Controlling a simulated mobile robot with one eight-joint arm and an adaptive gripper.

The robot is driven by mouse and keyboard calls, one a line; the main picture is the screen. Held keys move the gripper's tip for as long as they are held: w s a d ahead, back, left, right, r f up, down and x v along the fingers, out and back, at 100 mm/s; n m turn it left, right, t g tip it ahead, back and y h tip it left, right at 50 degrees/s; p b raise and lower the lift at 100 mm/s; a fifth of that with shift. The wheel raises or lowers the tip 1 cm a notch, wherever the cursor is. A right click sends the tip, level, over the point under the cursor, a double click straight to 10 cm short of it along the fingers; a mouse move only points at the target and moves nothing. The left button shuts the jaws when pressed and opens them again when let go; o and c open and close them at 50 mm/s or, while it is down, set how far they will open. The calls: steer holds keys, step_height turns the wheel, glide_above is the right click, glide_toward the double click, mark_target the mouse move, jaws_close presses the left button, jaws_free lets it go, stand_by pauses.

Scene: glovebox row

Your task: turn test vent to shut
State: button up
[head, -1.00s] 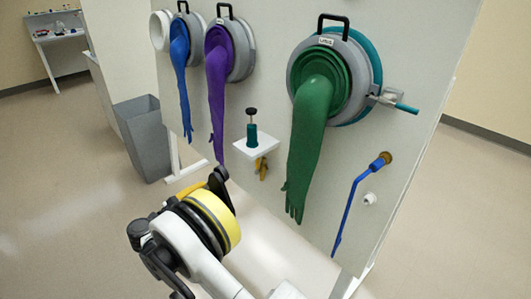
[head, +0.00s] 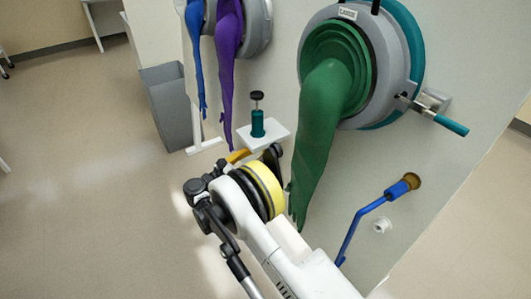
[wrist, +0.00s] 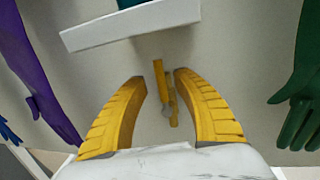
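A small yellow valve (wrist: 158,82) is on the pale panel below the white shelf, in the wrist view. It shows an upright yellow bar beside a second yellow piece with a grey part; no label is legible, so I cannot confirm it is the test vent. My gripper (wrist: 160,79) is open and empty, its two yellow fingers either side of the valve in the picture. The valve appears beyond the fingertips, with no contact visible. In the head view my gripper (head: 240,157) is mostly hidden behind my wrist, and the valve is hidden too.
The white shelf (head: 281,135) carries a teal plunger-like part (head: 257,124) just above. A green glove (head: 318,130) hangs close right, a purple glove (head: 229,60) left. A blue lever (head: 363,217) and teal-tipped handle (head: 451,124) stick out farther right.

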mark_target(265, 150)
steer(key=shift+b+x, duration=0.45)
steer(key=shift+x, duration=1.55)
jaws_close()
